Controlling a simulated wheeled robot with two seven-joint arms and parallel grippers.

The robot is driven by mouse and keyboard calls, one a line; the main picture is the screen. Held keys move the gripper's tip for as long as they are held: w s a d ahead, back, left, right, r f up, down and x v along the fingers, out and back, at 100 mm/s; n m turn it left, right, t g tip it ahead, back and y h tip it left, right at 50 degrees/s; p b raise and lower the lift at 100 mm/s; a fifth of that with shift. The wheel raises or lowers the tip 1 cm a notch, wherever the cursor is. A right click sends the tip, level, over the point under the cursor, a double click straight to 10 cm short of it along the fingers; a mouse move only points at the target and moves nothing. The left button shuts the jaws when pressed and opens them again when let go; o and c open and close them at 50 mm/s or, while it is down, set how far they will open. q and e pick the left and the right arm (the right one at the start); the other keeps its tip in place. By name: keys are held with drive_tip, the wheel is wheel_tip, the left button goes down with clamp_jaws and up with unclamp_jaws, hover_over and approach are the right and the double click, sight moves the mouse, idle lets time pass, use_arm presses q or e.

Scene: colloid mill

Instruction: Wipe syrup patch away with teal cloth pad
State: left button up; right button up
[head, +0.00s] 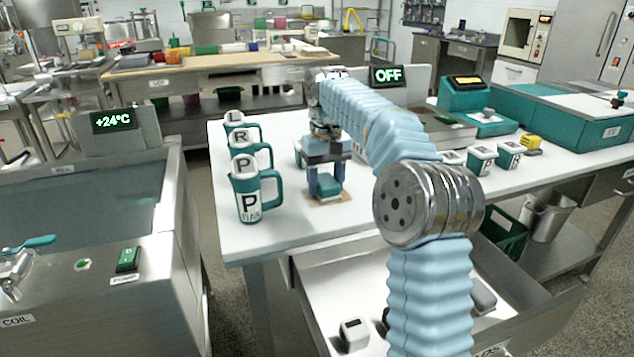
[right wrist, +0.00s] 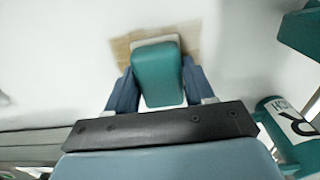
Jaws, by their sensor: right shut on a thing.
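The teal cloth pad (head: 325,186) is held between the fingers of my right gripper (head: 325,180), which points down at the white table. The pad also shows in the right wrist view (right wrist: 158,75), gripped between two blue fingers. The brownish syrup patch (head: 328,198) lies on the table under and around the pad; its edges also show in the right wrist view (right wrist: 121,48). The pad covers part of the patch. Whether the pad touches the table is hard to tell. My left gripper is out of view.
Several teal-and-white lettered mugs stand left of the gripper, the nearest marked P (head: 247,195). An open drawer (head: 330,295) is below the table's front edge. Bare table (head: 260,240) lies in front.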

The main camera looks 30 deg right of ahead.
sight(302, 198)
drive_tip(key=shift+s+d+f, duration=0.1)
drive_tip(key=shift+s+d, duration=0.1)
drive_tip(key=shift+d, duration=0.65)
drive_tip(key=shift+s+d+r, duration=0.1)
drive_tip(key=shift+s+d, duration=0.15)
drive_tip(key=shift+d, duration=0.65)
drive_tip(key=shift+s+d+f, duration=0.1)
drive_tip(key=shift+s+d, duration=0.1)
drive_tip(key=shift+d, duration=0.65)
drive_tip(key=shift+w+a, duration=0.4)
drive_tip(key=shift+a, duration=1.35)
drive_tip(key=shift+w+a, duration=0.45)
drive_tip(key=shift+a, duration=1.3)
drive_tip(key=shift+w+a, duration=0.4)
drive_tip(key=shift+a, duration=1.35)
drive_tip(key=shift+r, duration=3.05)
drive_tip(key=shift+r, duration=0.1)
